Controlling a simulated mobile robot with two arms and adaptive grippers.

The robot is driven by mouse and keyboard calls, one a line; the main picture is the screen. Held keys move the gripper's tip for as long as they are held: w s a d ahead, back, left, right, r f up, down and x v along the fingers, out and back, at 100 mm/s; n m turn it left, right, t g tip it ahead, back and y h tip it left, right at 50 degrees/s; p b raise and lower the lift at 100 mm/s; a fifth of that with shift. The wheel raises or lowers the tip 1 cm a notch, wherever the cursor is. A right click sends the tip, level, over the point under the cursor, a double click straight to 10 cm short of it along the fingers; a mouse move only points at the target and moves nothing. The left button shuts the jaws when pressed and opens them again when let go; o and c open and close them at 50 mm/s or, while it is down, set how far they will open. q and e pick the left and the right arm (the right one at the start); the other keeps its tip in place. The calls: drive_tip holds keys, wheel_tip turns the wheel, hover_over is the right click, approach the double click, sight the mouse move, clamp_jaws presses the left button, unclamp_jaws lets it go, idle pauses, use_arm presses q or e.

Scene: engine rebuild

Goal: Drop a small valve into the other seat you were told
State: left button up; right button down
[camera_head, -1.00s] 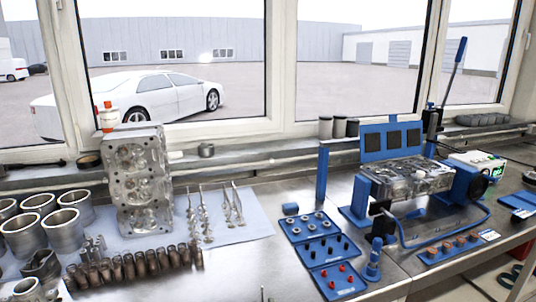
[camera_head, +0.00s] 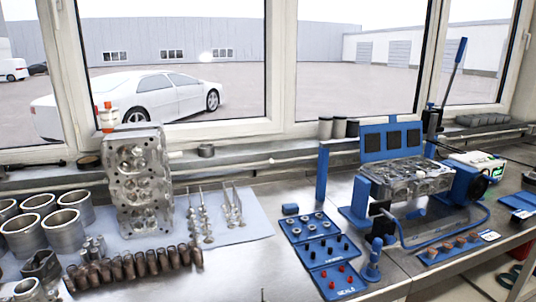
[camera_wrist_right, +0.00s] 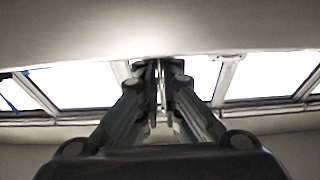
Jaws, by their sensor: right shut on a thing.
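My right gripper (camera_wrist_right: 161,72) shows in the right wrist view, its fingers closed together on a thin pale rod that looks like a valve stem (camera_wrist_right: 162,92). The valve's head cannot be made out. In the head view, a cylinder head (camera_head: 408,178) lies in a blue stand, at the right; its separate seats are too small to tell apart. Neither gripper shows in the head view; my left gripper is out of sight.
A second cylinder head (camera_head: 138,185) stands upright on the mat at the left, behind a row of brown cylindrical parts (camera_head: 150,262). Blue trays (camera_head: 322,245) hold small parts before the stand. Metal cylinders (camera_head: 62,232) fill the far left. Bare bench shows at the front middle.

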wheel_tip(320, 180, up, 9)
drive_tip(key=p, duration=0.8)
idle(0.4)
drive_tip(key=s+d+r+p, duration=0.3)
drive_tip(key=s+r+p, duration=0.6)
drive_tip(key=p, duration=0.3)
drive_tip(key=shift+s, duration=0.3)
